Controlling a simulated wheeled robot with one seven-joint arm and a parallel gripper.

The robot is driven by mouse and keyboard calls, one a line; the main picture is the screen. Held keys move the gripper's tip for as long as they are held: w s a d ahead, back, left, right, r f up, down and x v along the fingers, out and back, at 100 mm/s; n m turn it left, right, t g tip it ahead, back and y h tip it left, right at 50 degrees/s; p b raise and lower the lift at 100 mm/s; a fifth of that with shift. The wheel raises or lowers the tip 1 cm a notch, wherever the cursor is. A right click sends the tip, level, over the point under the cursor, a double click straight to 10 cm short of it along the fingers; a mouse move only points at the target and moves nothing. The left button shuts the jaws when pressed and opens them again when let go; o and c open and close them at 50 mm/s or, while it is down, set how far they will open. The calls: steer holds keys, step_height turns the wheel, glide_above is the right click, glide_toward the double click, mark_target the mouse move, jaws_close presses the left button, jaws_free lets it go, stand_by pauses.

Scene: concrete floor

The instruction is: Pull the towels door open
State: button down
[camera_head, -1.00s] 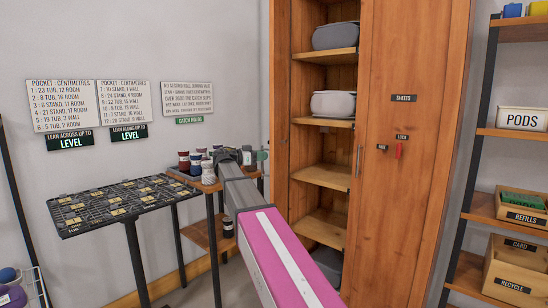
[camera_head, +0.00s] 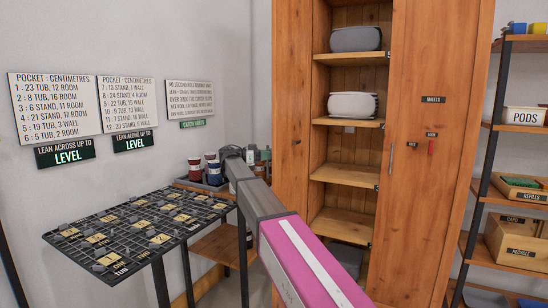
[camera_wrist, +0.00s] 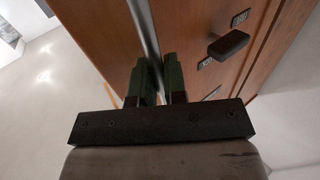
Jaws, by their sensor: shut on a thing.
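The left door (camera_head: 294,185) of the tall wooden cabinet stands swung open, seen at a steep angle. I cannot read a towels label on it. My gripper (camera_head: 262,155) is on the outer side of this door, at the end of my arm. In the wrist view, the green fingers of my gripper (camera_wrist: 159,80) are shut on a long metal bar handle (camera_wrist: 147,35). The wooden door face (camera_wrist: 200,25) beside it carries a dark knob-like lever (camera_wrist: 229,45) and small labels, hard to read.
Open shelves (camera_head: 345,174) hold grey tubs (camera_head: 355,40). The right cabinet door (camera_head: 420,200) is closed, with a handle and red lever. A black grid table (camera_head: 140,230) and a small stand with jars (camera_head: 213,172) are left of my arm. A rack (camera_head: 485,160) stands at right.

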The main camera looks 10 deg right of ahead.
steer(key=shift+w+a, duration=0.2)
steer(key=shift+w, duration=0.15)
steer(key=c, duration=1.2)
jaws_free()
steer(key=shift+d, duration=0.15)
steer(key=s+a+r, duration=0.7)
steer(key=a+r, duration=0.2)
steer(key=r, duration=0.2)
steer(key=shift+a, duration=0.25)
